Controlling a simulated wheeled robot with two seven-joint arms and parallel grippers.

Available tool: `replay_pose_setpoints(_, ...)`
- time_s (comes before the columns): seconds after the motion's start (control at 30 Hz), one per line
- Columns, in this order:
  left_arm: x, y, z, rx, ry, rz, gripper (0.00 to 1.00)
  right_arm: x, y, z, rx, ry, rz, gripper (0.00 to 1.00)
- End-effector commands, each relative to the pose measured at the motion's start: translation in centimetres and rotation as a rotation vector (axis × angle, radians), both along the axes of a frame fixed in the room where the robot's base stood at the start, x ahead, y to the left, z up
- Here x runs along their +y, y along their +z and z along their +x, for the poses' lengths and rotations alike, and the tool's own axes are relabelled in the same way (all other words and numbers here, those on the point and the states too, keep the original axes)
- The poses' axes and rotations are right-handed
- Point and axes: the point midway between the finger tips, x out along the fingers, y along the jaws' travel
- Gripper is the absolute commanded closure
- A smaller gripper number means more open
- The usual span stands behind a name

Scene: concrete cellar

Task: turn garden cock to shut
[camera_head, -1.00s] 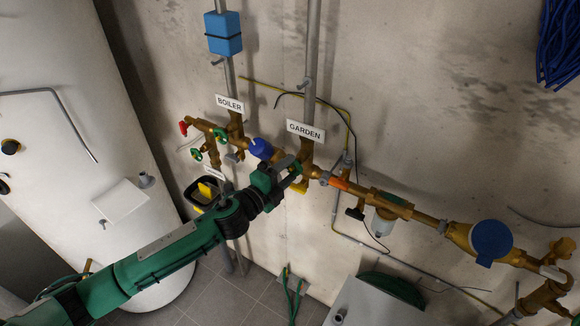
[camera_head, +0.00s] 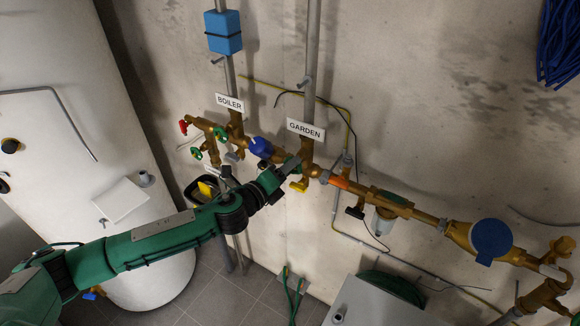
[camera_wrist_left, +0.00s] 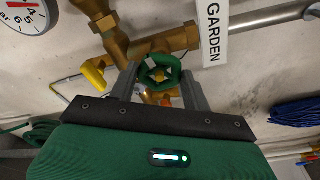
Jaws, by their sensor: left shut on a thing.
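The garden cock is a brass valve with a green handwheel (camera_wrist_left: 158,73), beside the white GARDEN sign (camera_wrist_left: 214,30) in the left wrist view. My left gripper (camera_head: 287,170) is at it, below the GARDEN sign (camera_head: 305,130) in the head view. In the left wrist view the two grey fingers of the gripper (camera_wrist_left: 158,84) stand on either side of the handwheel, shut on it. In the head view the gripper mostly hides the handwheel. My right gripper is in neither view.
A yellow handle (camera_head: 299,185) sits just below the gripper. Left are the BOILER sign (camera_head: 230,102), a red handle (camera_head: 184,127) and a blue cap (camera_head: 260,147). An orange lever (camera_head: 339,182) and a filter bowl (camera_head: 384,221) lie right along the brass pipe.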

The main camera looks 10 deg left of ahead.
Motion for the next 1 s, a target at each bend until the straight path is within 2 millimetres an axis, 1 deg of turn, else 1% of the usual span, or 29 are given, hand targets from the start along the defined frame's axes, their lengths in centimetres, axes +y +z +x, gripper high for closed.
replay_pose_setpoints(0.1,-0.02,0.2,0.04,-0.057,-0.001,0.135,0.75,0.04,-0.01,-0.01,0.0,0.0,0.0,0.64)
replay_pose_setpoints(0.2,-0.03,0.15,0.02,-0.085,0.0,0.207,0.75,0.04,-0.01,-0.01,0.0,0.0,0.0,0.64)
replay_pose_setpoints(0.6,-0.07,0.17,0.01,-0.106,0.0,0.258,0.75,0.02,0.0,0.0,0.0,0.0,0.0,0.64)
replay_pose_setpoints(0.9,-0.2,0.28,-0.05,-0.228,-0.001,0.553,0.75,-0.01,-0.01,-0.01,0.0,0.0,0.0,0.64)
replay_pose_setpoints(1.0,-0.19,0.23,-0.07,-0.245,0.0,0.595,0.75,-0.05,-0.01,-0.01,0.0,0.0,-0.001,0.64)
